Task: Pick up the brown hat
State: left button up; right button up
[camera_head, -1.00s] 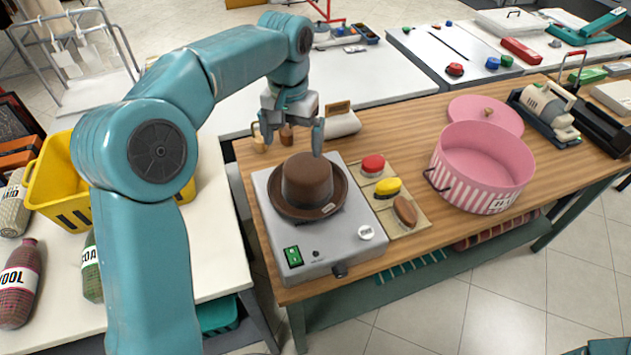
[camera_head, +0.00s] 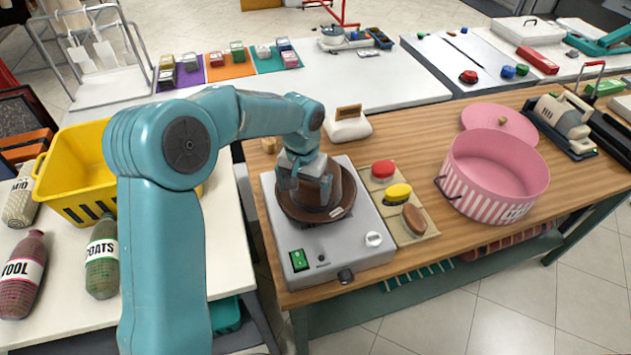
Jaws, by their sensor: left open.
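The brown hat (camera_head: 343,195) sits brim down on the grey box-shaped machine (camera_head: 345,255), which has a green switch and a white dial. My left gripper (camera_head: 307,198) is down at the hat, its fingers at the crown and above the brim. It covers the left and top part of the crown. The jaws are open, and I cannot tell whether a finger touches the felt. My right gripper is not in view.
Beside the machine lies a board (camera_head: 420,228) with red, yellow and brown pieces. A pink striped round box (camera_head: 490,190) stands to the right, its lid (camera_head: 505,122) behind it. A white block with a wooden part (camera_head: 348,128) stands behind the machine. A yellow basket (camera_head: 75,170) is at left.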

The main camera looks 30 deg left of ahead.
pick_arm(q)
notch_tip(320, 180, down, 2)
jog(key=shift+d+f, duration=0.1)
jog(key=shift+f, duration=0.05)
jog(key=shift+w+f, duration=0.2)
jog(key=shift+f, duration=0.05)
jog(key=shift+s+r, duration=0.1)
jog(key=shift+s, duration=0.05)
jog(key=c, duration=1.7)
jog(key=shift+r, duration=0.1)
